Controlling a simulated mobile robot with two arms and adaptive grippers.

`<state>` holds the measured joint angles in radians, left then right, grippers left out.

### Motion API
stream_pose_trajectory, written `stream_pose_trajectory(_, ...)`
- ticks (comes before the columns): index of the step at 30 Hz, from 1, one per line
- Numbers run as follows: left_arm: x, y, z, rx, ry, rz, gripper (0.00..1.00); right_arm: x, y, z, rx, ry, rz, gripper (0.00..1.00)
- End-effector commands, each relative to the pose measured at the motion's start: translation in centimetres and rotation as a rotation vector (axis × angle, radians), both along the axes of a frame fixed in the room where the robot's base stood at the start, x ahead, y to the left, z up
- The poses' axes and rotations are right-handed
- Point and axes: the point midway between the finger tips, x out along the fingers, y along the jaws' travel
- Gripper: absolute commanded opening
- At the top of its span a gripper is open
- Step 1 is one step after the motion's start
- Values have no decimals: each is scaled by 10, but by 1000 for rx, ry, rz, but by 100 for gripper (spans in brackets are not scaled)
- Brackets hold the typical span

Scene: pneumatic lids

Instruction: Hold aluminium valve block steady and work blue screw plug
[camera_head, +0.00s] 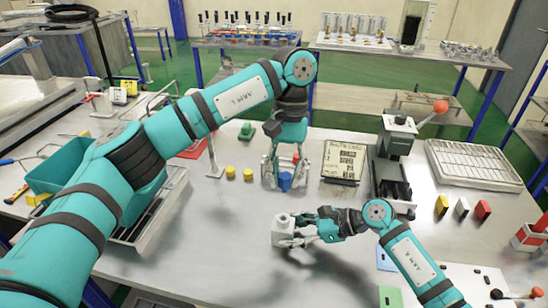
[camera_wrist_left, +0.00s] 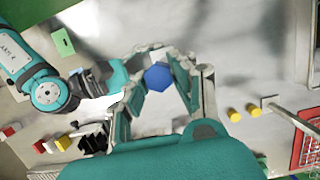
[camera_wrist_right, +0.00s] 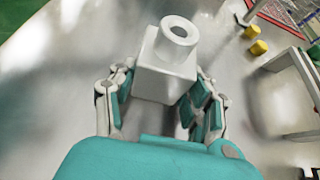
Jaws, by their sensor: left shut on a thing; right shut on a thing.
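The pale aluminium valve block (camera_head: 281,237) is a squat cube with a round collar and an open port on top (camera_wrist_right: 178,33). My right gripper (camera_head: 291,234) is shut on it from the side, one finger on each side of the block (camera_wrist_right: 165,68). The blue screw plug (camera_head: 285,182) has a hexagonal head in the left wrist view (camera_wrist_left: 157,77). My left gripper (camera_head: 283,183) points down and is shut on the plug. In the head view the plug is behind the block and apart from it. The plug's lower end is hard to make out.
Two yellow caps (camera_head: 239,173) stand left of the plug. A label plate (camera_head: 343,162) and a vise-like press with a red-knobbed lever (camera_head: 397,137) stand to the right. A wire tray (camera_head: 473,165) is farther right. The table's front middle is clear.

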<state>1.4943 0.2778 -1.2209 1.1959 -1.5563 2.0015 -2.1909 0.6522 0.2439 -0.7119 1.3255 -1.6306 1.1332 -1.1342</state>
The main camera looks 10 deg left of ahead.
Motion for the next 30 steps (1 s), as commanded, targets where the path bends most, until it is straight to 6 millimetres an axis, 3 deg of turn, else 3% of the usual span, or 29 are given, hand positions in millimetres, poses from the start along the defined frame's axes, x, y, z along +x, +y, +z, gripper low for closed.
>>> stream_pose_trajectory(1, 0, 0, -1, 0, 0, 0, 0, -3, -1, -7, -11, 9, 4, 20)
stream_pose_trajectory(19, 0, 0, -4, 0, 1, 0, 0, -4, -2, -9, -15, 12, 6, 20)
stream_pose_trajectory(30, 0, 0, -35, 0, 2, 1, 0, -4, -2, -9, -15, 13, 7, 21)
